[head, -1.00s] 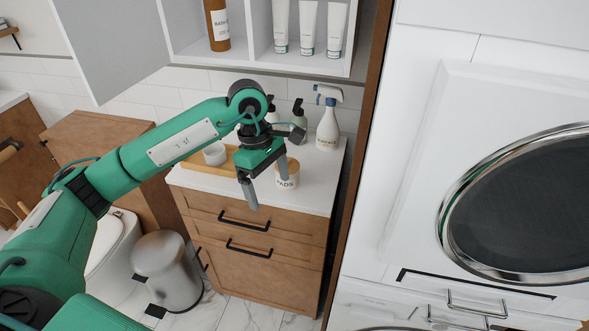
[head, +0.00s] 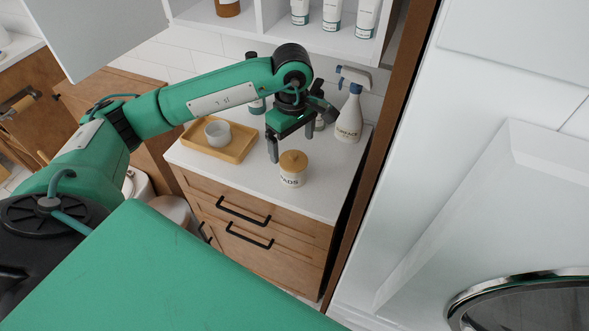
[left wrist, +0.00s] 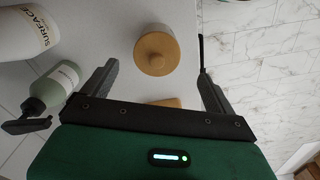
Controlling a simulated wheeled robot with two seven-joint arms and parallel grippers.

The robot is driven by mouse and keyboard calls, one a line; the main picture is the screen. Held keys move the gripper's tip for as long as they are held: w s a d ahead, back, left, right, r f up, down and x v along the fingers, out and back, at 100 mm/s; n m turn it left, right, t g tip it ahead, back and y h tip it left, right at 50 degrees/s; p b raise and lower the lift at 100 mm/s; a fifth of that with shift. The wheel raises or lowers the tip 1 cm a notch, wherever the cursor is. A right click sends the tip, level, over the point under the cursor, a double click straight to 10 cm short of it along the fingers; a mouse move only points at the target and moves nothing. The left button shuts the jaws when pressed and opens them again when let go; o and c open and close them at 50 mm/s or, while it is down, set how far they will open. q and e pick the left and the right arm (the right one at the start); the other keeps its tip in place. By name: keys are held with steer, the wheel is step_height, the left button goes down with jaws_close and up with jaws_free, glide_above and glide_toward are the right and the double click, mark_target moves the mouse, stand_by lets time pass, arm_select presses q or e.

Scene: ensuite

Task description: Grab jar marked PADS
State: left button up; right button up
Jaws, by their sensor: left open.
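The jar marked PADS (head: 292,170) stands upright near the front edge of the white countertop. It has a pale body and a round wooden lid. In the left wrist view the jar's lid (left wrist: 157,53) lies ahead of the fingers and between their lines. My left gripper (head: 291,150) is open and empty, just behind and above the jar in the head view. Its two fingers show apart in the left wrist view (left wrist: 157,85), and neither appears to touch the jar. My right gripper is not in view.
A spray bottle marked SURFACE (head: 349,115) and a green pump bottle (left wrist: 52,88) stand behind the jar. An open wall cabinet (head: 255,40) hangs above. The countertop's front right is clear.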

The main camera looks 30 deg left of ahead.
mark_target(293, 163)
arm_select(q)
step_height(293, 163, down, 3)
steer(key=shift+w+r, duration=0.1)
steer(key=shift+f+p, duration=0.2)
steer(key=shift+p, duration=0.2)
steer(key=shift+f+p, duration=0.35)
step_height(293, 163, down, 3)
steer(key=shift+w+f+p, duration=0.15)
steer(key=shift+f+p, duration=0.05)
steer(key=shift+p, duration=0.6)
steer(key=shift+f, duration=0.45)
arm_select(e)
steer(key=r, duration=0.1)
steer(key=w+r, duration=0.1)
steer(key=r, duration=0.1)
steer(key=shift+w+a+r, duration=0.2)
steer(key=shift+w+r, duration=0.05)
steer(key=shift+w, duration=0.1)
arm_select(q)
steer(key=shift+c, duration=0.2)
steer(key=c, duration=1.1)
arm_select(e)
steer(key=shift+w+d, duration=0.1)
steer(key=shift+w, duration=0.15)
